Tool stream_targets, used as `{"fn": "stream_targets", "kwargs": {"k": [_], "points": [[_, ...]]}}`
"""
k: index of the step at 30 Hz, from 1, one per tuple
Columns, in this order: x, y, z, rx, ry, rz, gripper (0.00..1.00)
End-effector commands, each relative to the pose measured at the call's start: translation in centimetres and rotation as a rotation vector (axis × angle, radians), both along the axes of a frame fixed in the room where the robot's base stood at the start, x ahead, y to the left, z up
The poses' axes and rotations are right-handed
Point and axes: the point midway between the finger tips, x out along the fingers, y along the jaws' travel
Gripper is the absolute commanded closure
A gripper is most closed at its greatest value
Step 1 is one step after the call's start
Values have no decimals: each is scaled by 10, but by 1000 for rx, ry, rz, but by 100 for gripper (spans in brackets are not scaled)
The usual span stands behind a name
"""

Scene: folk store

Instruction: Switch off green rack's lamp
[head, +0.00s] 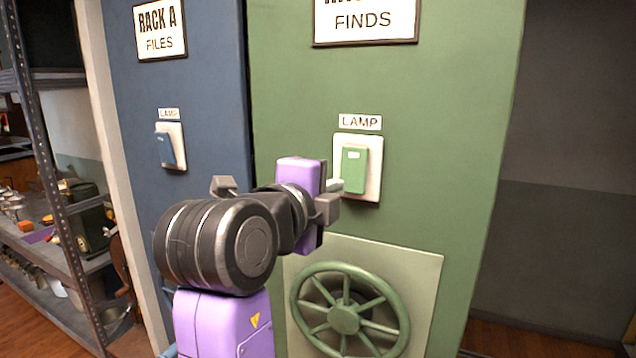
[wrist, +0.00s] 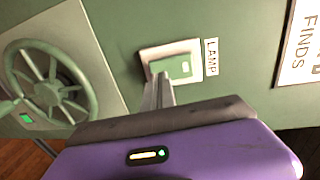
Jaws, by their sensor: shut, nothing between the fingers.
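The green rack (head: 440,150) fills the middle of the head view. Its lamp switch (head: 355,168) is a green rocker on a cream plate, under a "LAMP" label (head: 360,122). My gripper (head: 336,187) is shut and empty, with its fingertips at the lower left of the switch. In the wrist view the shut fingers (wrist: 160,82) reach the near edge of the rocker (wrist: 175,67) and hide part of it and its plate. I cannot tell whether they touch or press it.
A green handwheel (head: 344,318) sits on a pale panel below the switch. The blue rack (head: 215,110) at left has its own lamp switch (head: 166,148). Metal shelving (head: 60,200) with several items stands at far left. Open space lies right of the green rack.

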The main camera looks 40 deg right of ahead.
Motion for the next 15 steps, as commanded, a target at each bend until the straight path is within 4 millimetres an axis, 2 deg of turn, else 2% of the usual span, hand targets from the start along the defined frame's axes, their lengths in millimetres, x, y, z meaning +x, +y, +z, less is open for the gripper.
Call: {"fn": "stream_targets", "kwargs": {"k": [1, 6, 15], "points": [[2, -9, 2, 0, 3, -5, 100], [10, -30, -2, 0, 1, -3, 100], [15, -41, -6, 0, 0, -1, 100]]}}
